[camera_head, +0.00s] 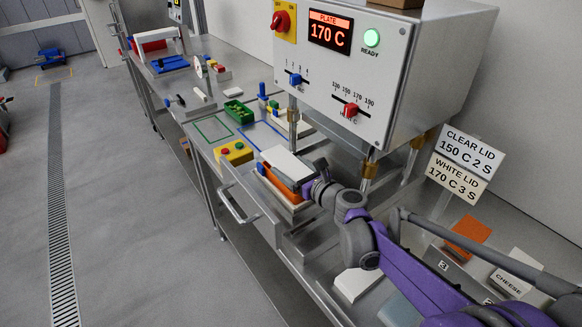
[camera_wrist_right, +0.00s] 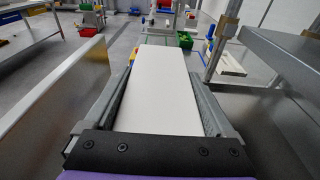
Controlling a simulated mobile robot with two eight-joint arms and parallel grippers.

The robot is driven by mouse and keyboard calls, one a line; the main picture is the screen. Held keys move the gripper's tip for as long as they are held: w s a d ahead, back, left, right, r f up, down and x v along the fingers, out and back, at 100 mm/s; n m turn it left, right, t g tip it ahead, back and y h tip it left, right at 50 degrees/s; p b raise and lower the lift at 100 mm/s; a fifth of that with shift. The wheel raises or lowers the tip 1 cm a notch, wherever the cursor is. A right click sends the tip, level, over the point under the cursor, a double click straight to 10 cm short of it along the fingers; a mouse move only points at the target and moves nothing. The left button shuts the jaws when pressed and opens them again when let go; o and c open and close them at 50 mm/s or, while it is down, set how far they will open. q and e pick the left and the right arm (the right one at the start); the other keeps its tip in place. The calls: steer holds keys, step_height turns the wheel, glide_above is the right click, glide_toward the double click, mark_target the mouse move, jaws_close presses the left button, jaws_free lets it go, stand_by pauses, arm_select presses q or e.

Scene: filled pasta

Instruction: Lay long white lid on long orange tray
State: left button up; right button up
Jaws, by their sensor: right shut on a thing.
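The long white lid (camera_head: 286,163) is held in my right gripper (camera_head: 312,185), over the long orange tray (camera_head: 279,185). The lid's far end points away from the wrist. In the right wrist view the white lid (camera_wrist_right: 160,90) lies lengthwise between the two grey fingers, which close on its long sides. The orange tray shows along the lid's left edge in the head view and sits on a pale block. I cannot tell whether the lid touches the tray. The tray is hidden in the wrist view. My left gripper is not in view.
The heating press (camera_head: 375,70) stands over the bench, its display reading PLATE 170 C, with a green READY lamp (camera_head: 371,38). A yellow button box (camera_head: 233,152) and green bin (camera_head: 239,111) are further back. A sign reads WHITE LID 170 C 3 S (camera_head: 458,178).

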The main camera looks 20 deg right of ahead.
steer(key=shift+f, duration=0.3)
stand_by(0.4)
steer(key=shift+f+b, duration=0.35)
steer(key=shift+b, duration=0.1)
steer(key=shift+f, duration=0.1)
stand_by(0.3)
steer(key=o, duration=1)
steer(key=v, duration=1.1)
steer(key=shift+w, duration=0.1)
